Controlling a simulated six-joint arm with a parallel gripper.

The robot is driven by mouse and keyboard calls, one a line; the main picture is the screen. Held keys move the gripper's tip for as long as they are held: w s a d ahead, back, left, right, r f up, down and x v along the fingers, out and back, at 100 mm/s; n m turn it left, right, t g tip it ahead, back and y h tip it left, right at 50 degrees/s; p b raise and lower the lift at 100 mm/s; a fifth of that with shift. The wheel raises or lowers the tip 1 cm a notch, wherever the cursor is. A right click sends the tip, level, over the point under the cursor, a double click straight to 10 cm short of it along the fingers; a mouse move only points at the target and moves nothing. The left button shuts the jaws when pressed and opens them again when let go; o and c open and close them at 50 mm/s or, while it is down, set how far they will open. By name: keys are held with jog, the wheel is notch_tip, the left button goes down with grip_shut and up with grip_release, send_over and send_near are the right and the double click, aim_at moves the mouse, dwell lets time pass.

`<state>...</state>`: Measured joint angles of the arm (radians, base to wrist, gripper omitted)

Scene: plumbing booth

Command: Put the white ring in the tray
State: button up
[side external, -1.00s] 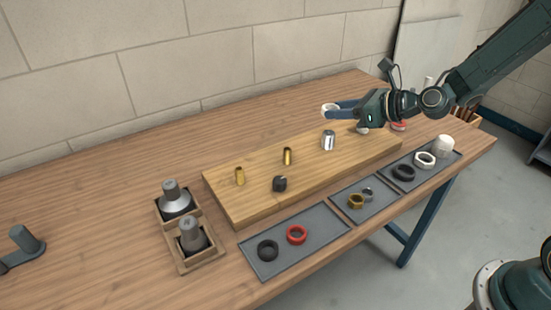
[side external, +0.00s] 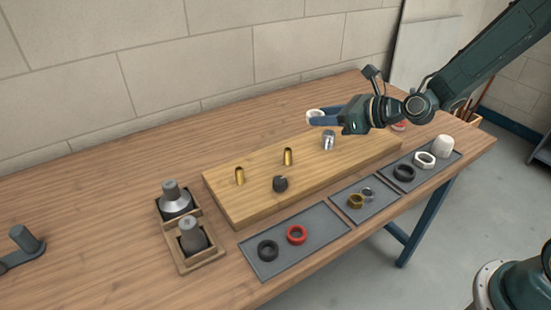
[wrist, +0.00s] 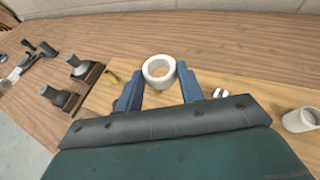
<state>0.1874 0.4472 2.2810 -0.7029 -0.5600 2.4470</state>
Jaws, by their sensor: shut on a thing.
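The white ring (wrist: 159,67) is between the blue fingertips of my gripper (wrist: 160,84) in the wrist view. My gripper is shut on it. In the side view the ring (side external: 314,114) is held up in the air behind and above the wooden board, left of the chrome stub. Three grey trays lie along the front of the table. The left tray (side external: 290,262) holds a black ring and a red ring. The middle tray (side external: 378,207) holds a brass ring and a steel ring. The right tray (side external: 424,178) holds a black ring, a white nut and a white cap.
The wooden board (side external: 235,205) carries two brass stubs (side external: 240,176), a dark stub (side external: 280,184) and the chrome stub (side external: 328,141). Two grey fittings (side external: 176,198) stand in wooden holders left of the board. The table's far left is mostly clear, with a grey tool (side external: 26,241) there.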

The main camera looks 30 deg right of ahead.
jog(key=w+a+n+g+y, duration=0.2)
jog(key=w+a+n+y, duration=0.15)
jog(key=a, duration=1.05)
jog(key=n+g+y, duration=0.4)
jog(key=n+g, duration=0.3)
send_over(123, 301)
notch_tip(123, 301, down, 12)
jog(key=shift+f, duration=0.15)
jog(key=shift+f, duration=2.1)
jog(key=shift+f, duration=0.2)
